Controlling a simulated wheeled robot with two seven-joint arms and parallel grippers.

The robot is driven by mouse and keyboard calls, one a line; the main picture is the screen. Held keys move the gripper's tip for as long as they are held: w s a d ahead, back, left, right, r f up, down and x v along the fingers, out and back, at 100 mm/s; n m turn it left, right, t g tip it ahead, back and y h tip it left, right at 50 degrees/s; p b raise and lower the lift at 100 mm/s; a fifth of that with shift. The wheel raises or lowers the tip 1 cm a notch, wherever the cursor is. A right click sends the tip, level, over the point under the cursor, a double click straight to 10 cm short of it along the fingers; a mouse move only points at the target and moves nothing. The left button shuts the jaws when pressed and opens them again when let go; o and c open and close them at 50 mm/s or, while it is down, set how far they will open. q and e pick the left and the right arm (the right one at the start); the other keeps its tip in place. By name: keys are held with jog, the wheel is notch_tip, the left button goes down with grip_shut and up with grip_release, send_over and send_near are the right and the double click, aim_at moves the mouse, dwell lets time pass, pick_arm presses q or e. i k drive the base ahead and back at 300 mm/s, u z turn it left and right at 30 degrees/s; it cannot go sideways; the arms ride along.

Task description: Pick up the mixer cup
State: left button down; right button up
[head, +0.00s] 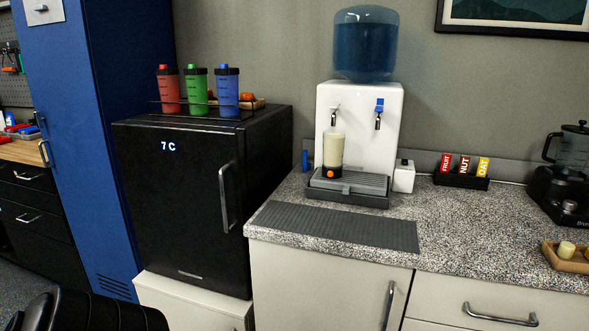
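The mixer cup (333,157) is a clear cup with a pale, creamy filling, a black base and an orange button on its front. It stands upright on the drip tray (346,187) of the white water dispenser (360,107), under the left tap (334,115). Neither of my grippers can be made out in the head view. A dark ribbed shape at the bottom left edge may be part of my arm.
A dark grey mat (335,226) lies clear on the speckled counter in front of the dispenser. A black fridge (190,190) stands left, with red, green and blue shaker bottles (197,91) on top. A bar box (461,178) and blender (571,180) stand right.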

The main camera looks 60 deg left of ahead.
aim_at(334, 141)
jog(key=u, duration=1.65)
